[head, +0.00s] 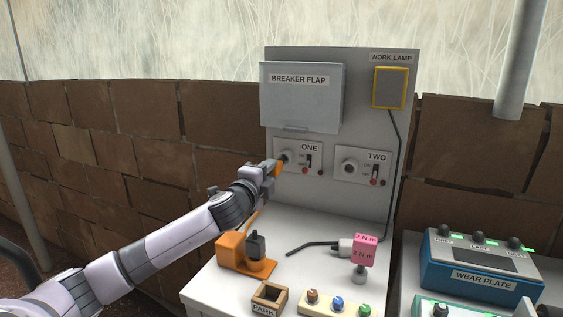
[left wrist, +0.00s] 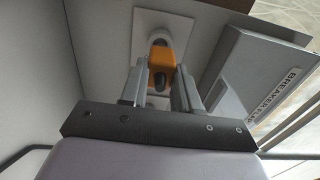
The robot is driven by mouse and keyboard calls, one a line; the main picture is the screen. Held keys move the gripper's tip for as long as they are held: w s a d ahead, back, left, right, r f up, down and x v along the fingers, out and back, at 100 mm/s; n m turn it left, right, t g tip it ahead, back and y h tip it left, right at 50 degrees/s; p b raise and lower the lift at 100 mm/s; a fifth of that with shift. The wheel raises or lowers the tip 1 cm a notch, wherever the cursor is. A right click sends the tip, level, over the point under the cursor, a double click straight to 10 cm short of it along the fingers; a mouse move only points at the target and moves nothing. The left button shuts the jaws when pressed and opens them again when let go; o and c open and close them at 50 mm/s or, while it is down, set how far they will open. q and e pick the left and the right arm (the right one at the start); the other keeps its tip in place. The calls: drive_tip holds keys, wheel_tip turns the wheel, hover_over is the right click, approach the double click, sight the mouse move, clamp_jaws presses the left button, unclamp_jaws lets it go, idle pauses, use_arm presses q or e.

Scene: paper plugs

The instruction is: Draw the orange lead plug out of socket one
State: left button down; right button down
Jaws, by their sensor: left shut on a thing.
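The orange lead plug (left wrist: 162,62) is between the fingers of my left gripper (left wrist: 160,75), close in front of a socket on a white plate. In the head view the orange plug (head: 278,168) shows at the tip of my left gripper (head: 272,169), at socket one (head: 298,157). The fingers are shut on the plug. I cannot tell how deep the plug sits in the socket. An orange cord hangs from the gripper toward the orange box (head: 232,251) on the bench. My right gripper is not in view.
The breaker flap (head: 302,98) hangs above socket one. Socket two (head: 362,165) is to the right, empty.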

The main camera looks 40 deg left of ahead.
use_arm(q)
drive_tip(key=shift+s, duration=0.1)
idle(0.3)
drive_tip(key=v, duration=0.3)
idle(0.5)
